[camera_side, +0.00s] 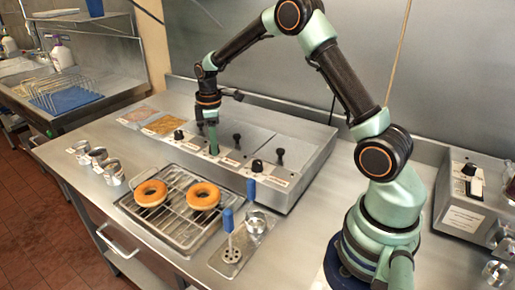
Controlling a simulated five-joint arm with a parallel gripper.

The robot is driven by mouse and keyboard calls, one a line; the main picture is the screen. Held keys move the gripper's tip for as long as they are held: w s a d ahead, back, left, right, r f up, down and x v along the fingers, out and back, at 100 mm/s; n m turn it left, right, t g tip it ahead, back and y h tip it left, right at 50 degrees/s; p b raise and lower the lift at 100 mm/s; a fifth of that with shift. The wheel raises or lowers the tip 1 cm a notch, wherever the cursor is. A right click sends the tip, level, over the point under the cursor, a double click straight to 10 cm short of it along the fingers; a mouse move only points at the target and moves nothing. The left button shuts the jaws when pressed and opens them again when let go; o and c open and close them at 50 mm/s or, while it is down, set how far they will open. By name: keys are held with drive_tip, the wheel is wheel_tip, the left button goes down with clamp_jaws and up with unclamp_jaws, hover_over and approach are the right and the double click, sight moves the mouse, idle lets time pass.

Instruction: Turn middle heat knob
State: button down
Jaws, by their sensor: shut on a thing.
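A long steel warmer unit (318,150) stands at the back of the counter. Black heat knobs sit along its front: a left knob (179,135) and a right knob (257,166). My gripper (213,147) reaches down between them, at the place of the middle heat knob, and is shut on it. The fingers hide the middle knob, so I cannot see which way it is turned.
Black lid handles (237,138) stand on the unit close to my gripper. A wire rack (172,228) with two glazed doughnuts (203,196) is in front. Blue-handled tools (228,220) stand upright to its right. Small metal cups (113,172) stand at the left.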

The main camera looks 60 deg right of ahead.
drive_tip(key=m, duration=0.4)
drive_tip(key=shift+r+m, duration=0.1)
drive_tip(key=shift+m, duration=0.2)
drive_tip(key=m, duration=0.4)
drive_tip(key=shift+m, duration=0.3)
drive_tip(key=m, duration=0.4)
drive_tip(key=shift+m, duration=2.3)
drive_tip(key=c, duration=0.5)
unclamp_jaws()
